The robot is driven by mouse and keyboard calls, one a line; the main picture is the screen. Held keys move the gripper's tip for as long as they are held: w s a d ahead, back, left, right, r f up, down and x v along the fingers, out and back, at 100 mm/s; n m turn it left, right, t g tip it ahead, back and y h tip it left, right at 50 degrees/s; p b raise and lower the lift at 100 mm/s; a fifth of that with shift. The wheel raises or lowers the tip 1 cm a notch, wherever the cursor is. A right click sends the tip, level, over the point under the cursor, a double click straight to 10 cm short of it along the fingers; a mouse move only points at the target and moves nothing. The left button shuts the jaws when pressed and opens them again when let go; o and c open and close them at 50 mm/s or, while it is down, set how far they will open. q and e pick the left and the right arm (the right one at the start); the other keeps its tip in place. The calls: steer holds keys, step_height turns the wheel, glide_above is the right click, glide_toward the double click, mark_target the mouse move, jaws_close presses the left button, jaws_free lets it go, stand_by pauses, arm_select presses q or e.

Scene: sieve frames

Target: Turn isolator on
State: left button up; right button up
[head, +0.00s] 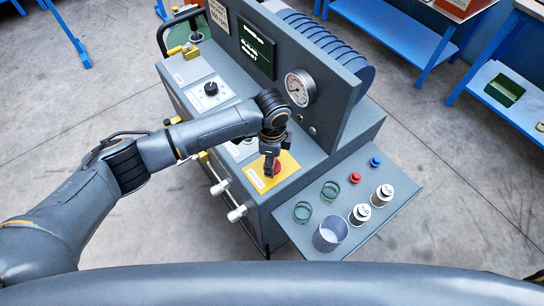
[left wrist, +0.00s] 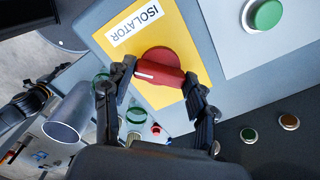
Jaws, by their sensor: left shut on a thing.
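The isolator is a red rotary knob (left wrist: 160,66) on a yellow plate (head: 258,180) at the near right corner of the grey machine's panel. In the left wrist view its handle lies across the picture, with a white mark near its left end. A white label reading ISOLATOR (left wrist: 136,22) is beside it and appears upside down. My left gripper (left wrist: 158,82) has its two fingers at either end of the handle and is shut on it. In the head view the gripper (head: 270,165) comes down over the knob and hides part of it. My right gripper is not in view.
A dial gauge (head: 300,88) and a dark display (head: 257,46) are on the upright panel behind. A green button (left wrist: 265,14) is beside the yellow plate. A side shelf (head: 350,222) holds a metal cup (head: 330,233), green rings and small weights. White handles (head: 237,213) stick out in front.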

arm_select(q)
steer(key=m, duration=0.3)
steer(key=shift+m, duration=2.6)
steer(key=o, duration=1.2)
steer(key=shift+c, duration=0.2)
steer(key=shift+r, duration=0.2)
step_height(320, 180, up, 12)
steer(key=shift+f, duration=0.2)
